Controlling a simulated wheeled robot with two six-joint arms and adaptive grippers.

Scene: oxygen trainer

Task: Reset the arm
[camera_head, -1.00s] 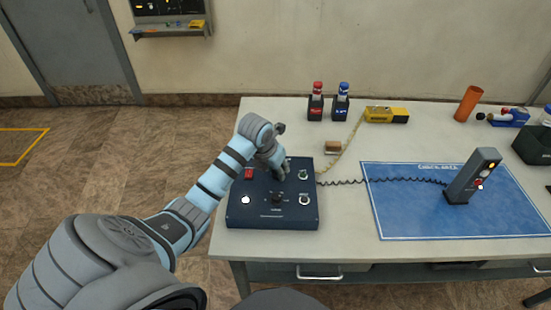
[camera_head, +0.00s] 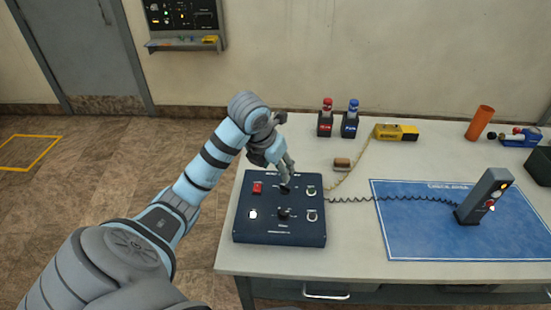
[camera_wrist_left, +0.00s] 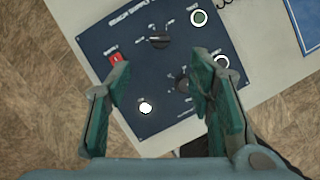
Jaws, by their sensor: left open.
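My left gripper (camera_head: 286,172) is above the back part of a dark blue control box (camera_head: 265,232) on the table. In the left wrist view the left gripper (camera_wrist_left: 163,95) is open and empty, its two fingers apart over the panel. The panel has a red switch (camera_wrist_left: 116,58), a black knob (camera_wrist_left: 159,41), a second knob (camera_wrist_left: 183,84) partly hidden by a finger, a lit white button (camera_wrist_left: 146,108) and a green round button (camera_wrist_left: 199,18). The red switch (camera_head: 257,188) and white button (camera_head: 253,214) also show in the head view. My right gripper is not in view.
A coiled cord runs from the box to a grey handset (camera_head: 482,198) standing on a blue mat (camera_head: 420,245). Behind are red and blue bottles in black holders, a yellow device (camera_head: 396,132), a small brown block (camera_head: 342,163) and an orange tube (camera_head: 479,123).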

